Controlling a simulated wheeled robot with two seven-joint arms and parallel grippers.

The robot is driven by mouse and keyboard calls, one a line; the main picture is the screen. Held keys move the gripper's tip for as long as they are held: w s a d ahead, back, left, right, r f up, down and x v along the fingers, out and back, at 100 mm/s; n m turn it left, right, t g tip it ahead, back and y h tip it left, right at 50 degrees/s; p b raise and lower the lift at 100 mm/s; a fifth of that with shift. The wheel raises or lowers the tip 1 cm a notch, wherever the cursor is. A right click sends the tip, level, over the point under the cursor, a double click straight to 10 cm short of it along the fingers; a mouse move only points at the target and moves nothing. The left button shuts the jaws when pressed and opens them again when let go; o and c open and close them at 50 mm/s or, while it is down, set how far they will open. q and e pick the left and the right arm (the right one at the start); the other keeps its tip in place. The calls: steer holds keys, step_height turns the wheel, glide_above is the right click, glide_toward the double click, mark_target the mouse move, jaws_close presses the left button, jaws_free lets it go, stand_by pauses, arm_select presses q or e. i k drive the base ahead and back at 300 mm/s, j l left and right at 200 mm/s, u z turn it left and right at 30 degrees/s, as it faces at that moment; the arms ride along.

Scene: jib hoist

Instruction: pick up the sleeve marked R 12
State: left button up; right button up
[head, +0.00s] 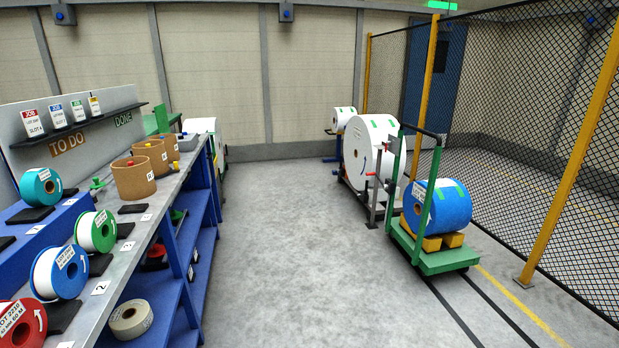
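Brown cardboard sleeves stand upright on the grey bench top at the left. The nearest sleeve (134,179) is the largest in view. A second sleeve (151,155) stands behind it, and a third (168,145) stands farther back, partly hidden. Small white marks show on or beside them, but I cannot read R 12 on any. Neither of my grippers is in view.
The bench (140,225) also bears red, blue, green and teal-ended reels (96,231) at its left. A tape roll (131,319) lies on its lower shelf. A green cart (437,257) with a blue roll (449,206) stands right. The middle floor is clear.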

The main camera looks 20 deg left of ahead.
mark_target(157, 153)
steer(key=i+u, duration=0.3)
steer(key=u, duration=0.2)
steer(key=i+l+u, duration=0.15)
steer(key=i+u, duration=0.15)
steer(key=u, duration=0.15)
steer(key=i+l+u, duration=0.25)
steer(key=u, duration=0.25)
steer(key=i+l+u, duration=0.25)
steer(key=l+u, duration=0.2)
steer(key=i+l+u, duration=0.1)
steer(key=i+l, duration=0.5)
steer(key=i, duration=0.2)
steer(key=i+l+u, duration=0.1)
steer(key=i+l, duration=0.6)
steer(key=i, duration=0.1)
